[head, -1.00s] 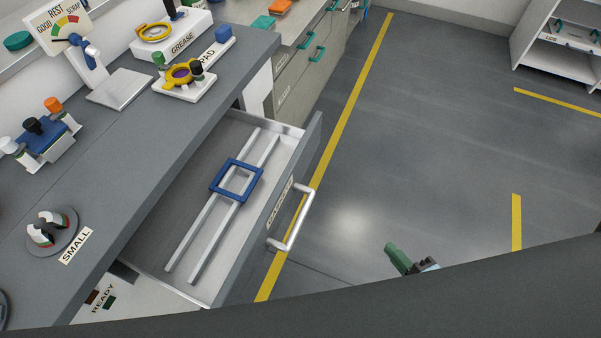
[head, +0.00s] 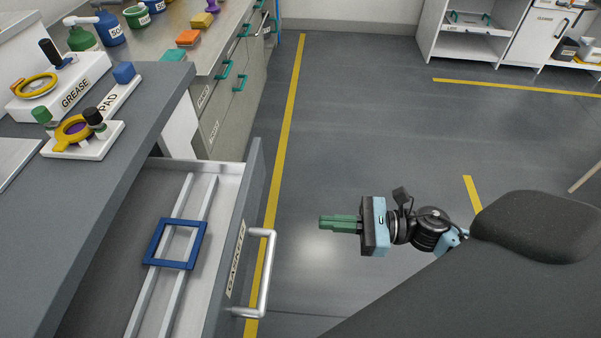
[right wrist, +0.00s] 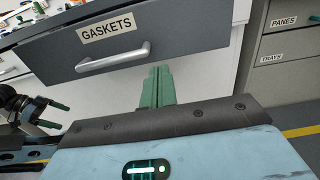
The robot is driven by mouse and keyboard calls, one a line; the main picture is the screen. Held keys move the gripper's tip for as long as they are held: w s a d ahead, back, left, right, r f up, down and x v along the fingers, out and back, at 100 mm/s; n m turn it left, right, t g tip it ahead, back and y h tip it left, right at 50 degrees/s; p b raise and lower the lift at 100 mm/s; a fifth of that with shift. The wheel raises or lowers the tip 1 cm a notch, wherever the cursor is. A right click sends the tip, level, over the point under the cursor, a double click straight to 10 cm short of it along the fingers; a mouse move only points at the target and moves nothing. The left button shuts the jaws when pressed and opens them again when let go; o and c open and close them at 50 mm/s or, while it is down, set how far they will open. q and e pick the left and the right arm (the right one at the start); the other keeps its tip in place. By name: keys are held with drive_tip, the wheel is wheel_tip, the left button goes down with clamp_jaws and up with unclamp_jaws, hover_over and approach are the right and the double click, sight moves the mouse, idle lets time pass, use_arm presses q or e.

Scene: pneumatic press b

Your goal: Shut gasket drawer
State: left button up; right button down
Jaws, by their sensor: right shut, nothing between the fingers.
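The gasket drawer (head: 233,225) stands pulled out from under the grey bench in the head view. Its silver bar handle (head: 266,275) and GASKETS label face right. Inside, a blue square gasket (head: 154,242) lies across two pale rails. My right gripper (head: 322,224) is shut and empty, to the right of the drawer front and apart from the handle. In the right wrist view, its green fingers (right wrist: 158,78) point towards the drawer front (right wrist: 190,32), to the right of the handle (right wrist: 113,57).
The grey bench top (head: 150,130) carries a GREASE block (head: 75,90) and a PAD tray (head: 95,140). Other closed drawers with teal handles (head: 223,69) stand beyond. Open floor (head: 360,120) with yellow lines lies right of the drawer.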

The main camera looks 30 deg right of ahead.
sight(252, 217)
drive_tip(key=p+x, duration=0.2)
drive_tip(key=x, duration=1)
drive_tip(key=shift+w+a+r, duration=0.1)
drive_tip(key=shift+w, duration=0.05)
use_arm(q)
drive_tip(key=shift+s+r, duration=0.3)
drive_tip(key=shift+r, duration=0.55)
use_arm(e)
drive_tip(key=shift+w+a, duration=0.2)
drive_tip(key=shift+a, duration=0.2)
